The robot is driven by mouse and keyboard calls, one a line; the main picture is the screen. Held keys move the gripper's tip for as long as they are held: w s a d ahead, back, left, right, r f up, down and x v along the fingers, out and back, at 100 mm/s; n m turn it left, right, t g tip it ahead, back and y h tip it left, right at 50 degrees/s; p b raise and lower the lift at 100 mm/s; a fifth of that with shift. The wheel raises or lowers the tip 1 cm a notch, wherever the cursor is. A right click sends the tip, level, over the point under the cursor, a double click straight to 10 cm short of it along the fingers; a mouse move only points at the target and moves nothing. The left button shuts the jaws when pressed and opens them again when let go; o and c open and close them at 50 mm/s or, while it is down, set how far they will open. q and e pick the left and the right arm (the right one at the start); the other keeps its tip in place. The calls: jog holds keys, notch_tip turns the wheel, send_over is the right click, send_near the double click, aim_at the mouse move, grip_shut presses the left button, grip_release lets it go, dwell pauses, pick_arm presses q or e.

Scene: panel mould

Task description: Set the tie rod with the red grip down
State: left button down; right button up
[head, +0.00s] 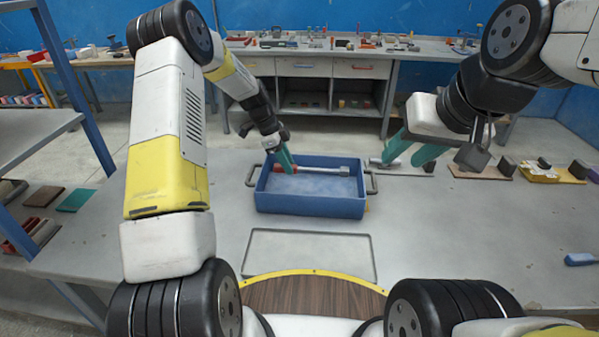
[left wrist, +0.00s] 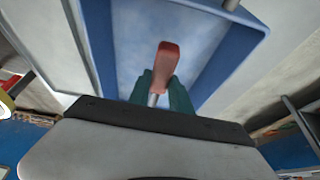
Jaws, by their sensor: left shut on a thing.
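The tie rod (head: 318,169) lies level across the back part of the blue tray (head: 310,206) in the head view. Its red grip (head: 279,169) is at the left and a grey end piece at the right. My left gripper (head: 288,168) is shut on the rod near the grip. In the left wrist view the red grip (left wrist: 167,58) sticks out past the green fingers (left wrist: 162,92), over the tray floor (left wrist: 150,25). I cannot tell whether the rod touches the tray. My right gripper (head: 408,160) has its green fingers apart, right of the tray.
The tray has handles at both sides and stands on a grey table (head: 440,225). A rectangular outline (head: 310,254) is in front of it. Several small boards with parts (head: 480,171) stand to the right. A blue-handled tool (head: 580,259) lies at the far right. The front right table is mostly clear.

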aim_at(293, 191)
pick_arm(q)
jog(key=shift+f, duration=4)
jog(key=shift+f, duration=0.1)
jog(key=c, duration=1.2)
grip_release()
jog(key=shift+o, duration=0.2)
